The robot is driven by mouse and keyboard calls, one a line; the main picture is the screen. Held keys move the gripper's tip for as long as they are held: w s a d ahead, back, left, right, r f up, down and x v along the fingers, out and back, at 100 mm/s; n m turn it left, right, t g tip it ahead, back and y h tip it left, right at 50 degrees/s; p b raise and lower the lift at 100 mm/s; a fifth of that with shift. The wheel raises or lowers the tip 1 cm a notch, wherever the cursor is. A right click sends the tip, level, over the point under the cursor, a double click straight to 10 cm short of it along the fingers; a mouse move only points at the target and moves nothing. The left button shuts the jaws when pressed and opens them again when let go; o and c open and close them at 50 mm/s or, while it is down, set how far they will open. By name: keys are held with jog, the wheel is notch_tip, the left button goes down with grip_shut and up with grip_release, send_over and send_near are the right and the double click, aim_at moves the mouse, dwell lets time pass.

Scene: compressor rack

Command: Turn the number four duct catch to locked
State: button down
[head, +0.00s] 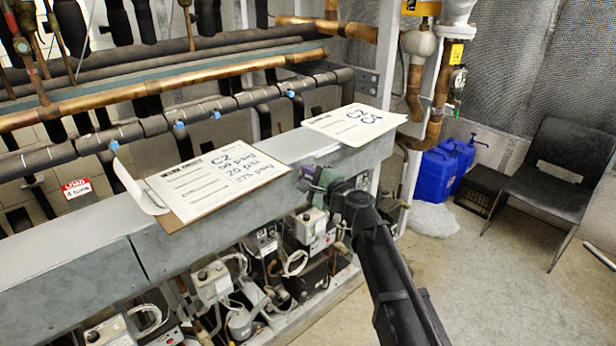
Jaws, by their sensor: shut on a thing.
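The long grey metal duct (85,262) runs from the lower left to the middle. My gripper (317,183) is at the front face of the duct near its right end, at the end of my black arm coming from the lower right. It is shut on a small part at the duct face, which I take to be the duct catch (308,172). The jaws and arm cover most of it, so its turned position and any number on it cannot be read.
A clipboard with handwritten paper (215,178) and another paper sheet (355,124) lie on top of the duct. Compressor control boxes (212,282) and wiring sit below it.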

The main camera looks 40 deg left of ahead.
jog(key=shift+m, duration=0.5)
jog(key=c, duration=1)
grip_release()
jog(key=shift+d, duration=0.1)
jog(key=v, duration=1)
jog(key=shift+d, duration=0.3)
